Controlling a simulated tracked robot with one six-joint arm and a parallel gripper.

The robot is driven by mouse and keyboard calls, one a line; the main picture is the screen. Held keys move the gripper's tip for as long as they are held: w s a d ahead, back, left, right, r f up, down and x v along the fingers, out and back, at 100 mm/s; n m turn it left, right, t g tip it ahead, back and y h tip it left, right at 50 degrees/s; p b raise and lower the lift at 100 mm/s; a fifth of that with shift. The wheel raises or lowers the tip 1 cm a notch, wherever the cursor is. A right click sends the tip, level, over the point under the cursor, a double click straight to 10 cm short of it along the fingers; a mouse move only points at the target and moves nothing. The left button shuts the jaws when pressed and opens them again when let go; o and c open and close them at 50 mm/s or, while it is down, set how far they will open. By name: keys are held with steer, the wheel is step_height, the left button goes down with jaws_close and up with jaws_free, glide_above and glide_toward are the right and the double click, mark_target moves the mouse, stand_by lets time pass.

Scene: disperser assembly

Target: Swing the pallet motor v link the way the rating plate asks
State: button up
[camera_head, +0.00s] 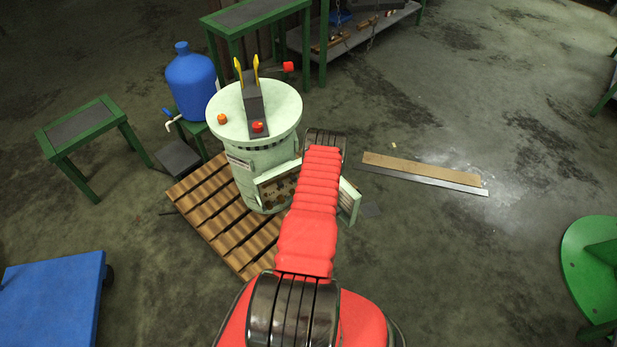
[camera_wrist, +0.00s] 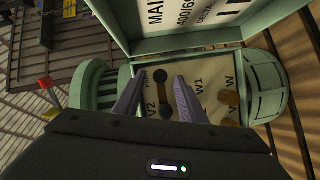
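The pale green motor (camera_head: 262,165) stands upright on a wooden pallet. Its terminal box (camera_head: 272,190) faces my arm, with brown links inside and the lid (camera_head: 348,203) swung open. In the wrist view the rating plate (camera_wrist: 195,14) shows partly readable text: "MAIN" and "400/69". A brown link (camera_wrist: 230,103) lies to the right by W. The arm hides my gripper in the head view.
The box wall and open lid stand close around my gripper. A blue water bottle (camera_head: 190,82), green tables (camera_head: 88,135) and a blue cart (camera_head: 52,300) stand to the left. Boards (camera_head: 420,170) lie on the floor at the right, where there is free room.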

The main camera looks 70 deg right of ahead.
steer(key=v, duration=1.3)
steer(key=shift+s+d+f, duration=0.1)
steer(key=shift+s+d, duration=0.05)
